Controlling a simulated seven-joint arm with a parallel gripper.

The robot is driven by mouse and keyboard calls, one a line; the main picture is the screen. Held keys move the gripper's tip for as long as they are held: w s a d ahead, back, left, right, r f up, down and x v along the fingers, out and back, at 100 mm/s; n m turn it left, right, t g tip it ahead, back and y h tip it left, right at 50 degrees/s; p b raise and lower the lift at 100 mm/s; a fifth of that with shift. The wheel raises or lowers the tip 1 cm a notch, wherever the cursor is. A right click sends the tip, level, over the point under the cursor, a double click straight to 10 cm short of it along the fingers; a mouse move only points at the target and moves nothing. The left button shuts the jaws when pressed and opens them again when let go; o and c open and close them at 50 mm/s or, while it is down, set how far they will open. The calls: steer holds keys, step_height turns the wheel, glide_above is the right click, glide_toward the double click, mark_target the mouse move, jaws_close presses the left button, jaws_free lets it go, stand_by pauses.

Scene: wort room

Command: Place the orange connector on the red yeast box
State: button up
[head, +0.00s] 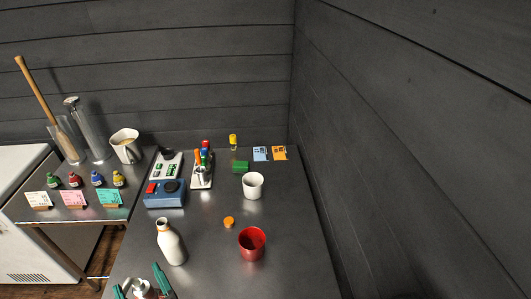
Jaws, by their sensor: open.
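A small round orange piece (229,222) lies on the dark metal table, left of and behind a red cup (252,243). It may be the orange connector, but it is too small to tell. I cannot make out a clear red yeast box; a small red block (152,188) shows at the left end of a blue device (165,194), and its nature is unclear. My gripper (138,278), with teal fingers, is at the bottom left, open, with no object visible between its fingers. It is in front of a white bottle and well apart from the orange piece.
The white bottle (170,243) stands between my gripper and the orange piece. The table's right front is clear beside a dark wall.

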steer(key=w+d+r+m+t+h, duration=0.2)
steer(key=w+d+r+m+h, duration=1)
steer(key=m+h, duration=0.4)
steer(key=s+d+r+m+g+h, duration=0.1)
steer(key=d+r+m+g+h, duration=0.1)
steer(key=d+m+g+h, duration=0.3)
steer(key=d+r+m+g+h, duration=0.1)
steer(key=d+r+m, duration=0.15)
steer(key=d, duration=0.35)
steer(key=s+d+r+m+g+y, duration=0.35)
steer(key=s+d+m+g, duration=0.25)
steer(key=d+m+g, duration=0.4)
steer(key=s+a+r+m+t+y, duration=0.1)
steer(key=s+r+m+t+y, duration=0.3)
steer(key=r+m+y, duration=0.4)
step_height(320, 180, up, 3)
steer(key=shift+s+f+m+t, duration=0.1)
steer(key=shift+s+m+t, duration=0.05)
steer(key=shift+m+t, duration=0.2)
